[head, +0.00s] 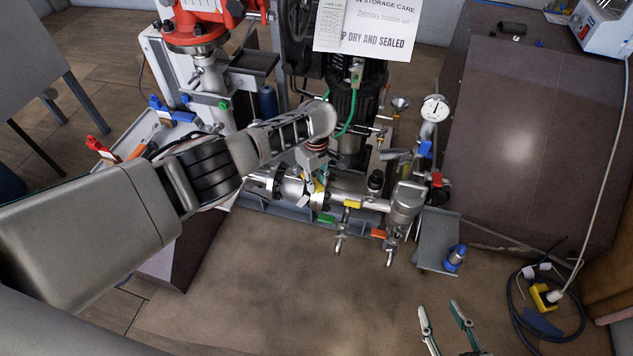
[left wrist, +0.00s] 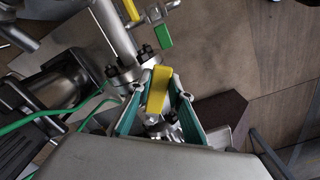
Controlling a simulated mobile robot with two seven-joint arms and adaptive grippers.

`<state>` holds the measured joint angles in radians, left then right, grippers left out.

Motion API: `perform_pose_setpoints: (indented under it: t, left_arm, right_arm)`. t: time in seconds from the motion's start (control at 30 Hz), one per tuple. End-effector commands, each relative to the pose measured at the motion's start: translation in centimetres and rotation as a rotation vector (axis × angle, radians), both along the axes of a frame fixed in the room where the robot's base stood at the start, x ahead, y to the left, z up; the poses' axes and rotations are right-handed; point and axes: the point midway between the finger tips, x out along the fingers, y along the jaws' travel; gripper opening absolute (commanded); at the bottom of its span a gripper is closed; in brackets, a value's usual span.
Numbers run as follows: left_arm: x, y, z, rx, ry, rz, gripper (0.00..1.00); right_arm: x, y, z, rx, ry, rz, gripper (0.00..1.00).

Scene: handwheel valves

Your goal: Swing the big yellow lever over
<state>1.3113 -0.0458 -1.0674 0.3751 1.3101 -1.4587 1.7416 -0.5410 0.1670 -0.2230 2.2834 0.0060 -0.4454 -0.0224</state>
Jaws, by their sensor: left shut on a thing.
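The big yellow lever (left wrist: 158,90) stands between the green-padded fingers of my left gripper (left wrist: 157,98) in the left wrist view. The left gripper is shut on it. In the head view a sliver of the yellow lever (head: 320,185) shows under my left gripper (head: 314,172), at the flanged pipe; my arm hides most of the lever. My right gripper (head: 439,308) is at the bottom of the head view, open and empty, over the floor and away from the pipework.
A smaller yellow handle (head: 352,204) and a green one (head: 326,219) sit right of the lever on the same pipework. A gauge (head: 434,108) and a black motor (head: 358,95) stand behind. A dark cabinet (head: 540,130) is at right. Floor in front is clear.

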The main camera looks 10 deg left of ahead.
Motion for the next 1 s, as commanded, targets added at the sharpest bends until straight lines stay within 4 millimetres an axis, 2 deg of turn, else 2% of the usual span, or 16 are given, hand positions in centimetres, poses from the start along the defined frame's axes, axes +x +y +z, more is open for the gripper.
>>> perform_pose_setpoints:
  t: [0.07, 0.1, 0.17, 0.57, 1.0]
  left_arm:
    - [0.0, 0.1, 0.0, 0.001, -0.001, -0.001, 0.04]
    - [0.0, 0.1, 0.0, 0.001, -0.001, -0.002, 0.22]
    - [0.0, 0.1, 0.0, 0.001, -0.001, -0.002, 0.36]
    - [0.0, 0.1, 0.3, 0.0, -0.001, -0.004, 0.37]
    - [0.2, 0.0, 4.3, 0.0, -0.006, -0.004, 0.37]
  right_arm:
    - [0.0, 0.0, 0.1, 0.0, -0.001, 0.0, 0.37]
    - [0.0, 0.0, 0.1, 0.0, -0.001, 0.0, 0.37]
    - [0.0, 0.0, 0.1, 0.0, -0.001, 0.0, 0.37]
    - [0.1, 0.0, 0.3, 0.0, -0.005, 0.0, 0.37]
    - [1.6, 0.0, 3.9, 0.0, -0.062, 0.0, 0.37]
